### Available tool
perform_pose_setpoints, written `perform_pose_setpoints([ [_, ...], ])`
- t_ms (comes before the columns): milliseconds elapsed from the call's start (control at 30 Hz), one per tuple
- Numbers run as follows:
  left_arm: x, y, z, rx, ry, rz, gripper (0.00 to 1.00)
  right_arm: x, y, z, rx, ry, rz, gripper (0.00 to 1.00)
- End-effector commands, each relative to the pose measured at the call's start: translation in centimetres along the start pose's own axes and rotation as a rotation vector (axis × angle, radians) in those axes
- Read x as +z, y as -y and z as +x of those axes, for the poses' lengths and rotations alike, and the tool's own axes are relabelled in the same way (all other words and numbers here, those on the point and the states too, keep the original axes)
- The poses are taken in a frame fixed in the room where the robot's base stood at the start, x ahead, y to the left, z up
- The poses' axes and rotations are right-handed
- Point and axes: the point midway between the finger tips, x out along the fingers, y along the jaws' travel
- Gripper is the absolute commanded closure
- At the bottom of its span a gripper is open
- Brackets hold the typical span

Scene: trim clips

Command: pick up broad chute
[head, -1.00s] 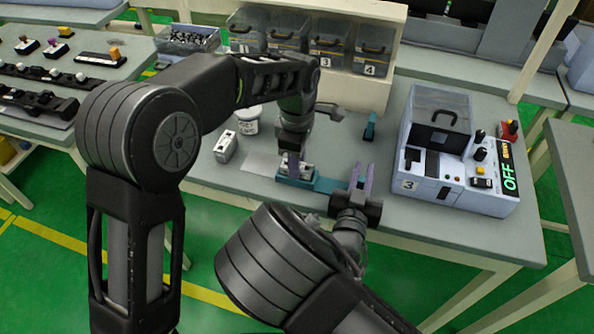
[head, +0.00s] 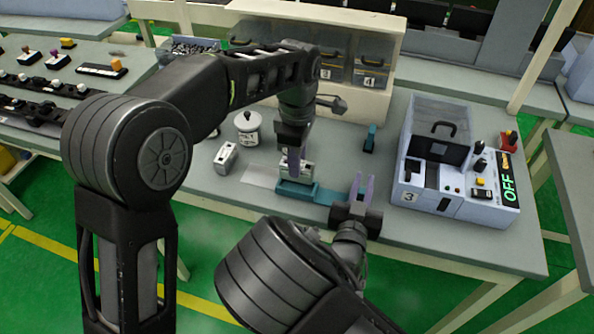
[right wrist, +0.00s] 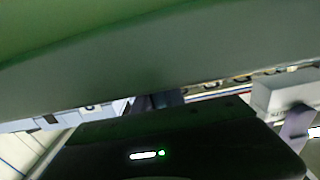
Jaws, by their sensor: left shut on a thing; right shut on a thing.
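No part is clearly recognisable as the broad chute. In the head view, a teal fixture (head: 297,190) with a flat teal strip lies near the table's front edge. A small grey-white block (head: 304,171) sits at the fixture, partly hidden by my left gripper (head: 292,165), which reaches down from above and is shut at the block. My right gripper (head: 362,188), with purple fingers, is shut at the right end of the teal strip. What it grips is hidden. The right wrist view shows a purple finger and a pale grey block (right wrist: 285,95).
A white lidded jar (head: 247,128) and a small grey-white block (head: 226,156) stand left of the fixture. A small teal stand (head: 370,138) is behind it. A control box (head: 455,180) marked OFF stands right. Numbered bins (head: 372,68) line the back.

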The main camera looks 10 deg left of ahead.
Motion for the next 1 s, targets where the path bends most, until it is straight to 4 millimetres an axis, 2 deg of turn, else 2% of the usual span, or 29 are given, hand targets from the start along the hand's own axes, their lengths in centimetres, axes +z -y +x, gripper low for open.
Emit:
perform_pose_setpoints([
  [100, 0.0, -0.1, -2.5, 0.005, 0.001, 0.000, 1.00, 0.0, 0.0, 0.0, 0.000, 0.000, 0.000, 1.00],
  [300, 0.0, 0.0, -5.0, 0.001, 0.000, 0.000, 1.00, 0.0, 0.0, 0.0, 0.000, 0.000, 0.000, 1.00],
  [933, 0.0, 0.0, -5.3, 0.000, 0.000, 0.000, 1.00, 0.0, 0.0, 0.0, 0.000, 0.000, 0.000, 1.00],
  [967, 0.0, 0.0, -5.3, 0.000, 0.000, 0.000, 1.00, 0.0, 0.0, 0.0, 0.000, 0.000, 0.000, 0.82],
  [1000, 0.0, 0.0, -5.3, 0.000, 0.000, 0.000, 1.00, 0.0, 0.0, 0.0, 0.000, 0.000, 0.000, 0.79],
])
